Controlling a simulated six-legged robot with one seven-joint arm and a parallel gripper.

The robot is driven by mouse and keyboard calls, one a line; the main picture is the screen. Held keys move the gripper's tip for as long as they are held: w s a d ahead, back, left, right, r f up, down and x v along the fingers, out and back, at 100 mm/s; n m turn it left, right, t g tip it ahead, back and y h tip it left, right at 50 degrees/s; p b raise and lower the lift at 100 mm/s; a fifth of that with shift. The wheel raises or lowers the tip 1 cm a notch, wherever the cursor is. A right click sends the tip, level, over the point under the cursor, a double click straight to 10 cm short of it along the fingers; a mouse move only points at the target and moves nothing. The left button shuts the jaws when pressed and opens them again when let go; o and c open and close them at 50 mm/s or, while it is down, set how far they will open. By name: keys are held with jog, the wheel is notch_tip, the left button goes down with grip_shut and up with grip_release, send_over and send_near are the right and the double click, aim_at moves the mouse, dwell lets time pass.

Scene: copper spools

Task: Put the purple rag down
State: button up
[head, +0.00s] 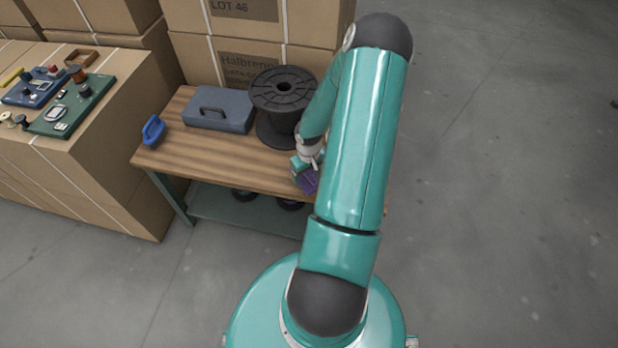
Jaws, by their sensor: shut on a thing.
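The purple rag (309,182) shows as a small patch beside my teal arm, over the front right part of the wooden workbench (215,158). My gripper (305,172) is shut on the rag near the bench's front edge. My arm hides part of the gripper and the bench's right end. I cannot tell whether the rag touches the bench top.
A large black spool (283,100) stands behind the gripper on the bench. A grey-blue case (219,109) and a blue clamp-like item (153,131) are to the left. Cardboard boxes (140,195) stand left and behind. The bench's front middle is clear.

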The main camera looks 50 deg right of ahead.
aim_at(307, 178)
jog(key=shift+s+f, duration=0.1)
jog(key=shift+f, duration=1.15)
jog(key=shift+f, duration=0.25)
jog(key=o, duration=1.1)
jog(key=shift+a, duration=0.2)
jog(key=shift+a+f, duration=0.1)
jog(key=shift+a, duration=0.05)
jog(key=r, duration=1.2)
jog(key=shift+d+r, duration=0.3)
jog(key=shift+r, duration=0.05)
jog(key=shift+r, duration=0.1)
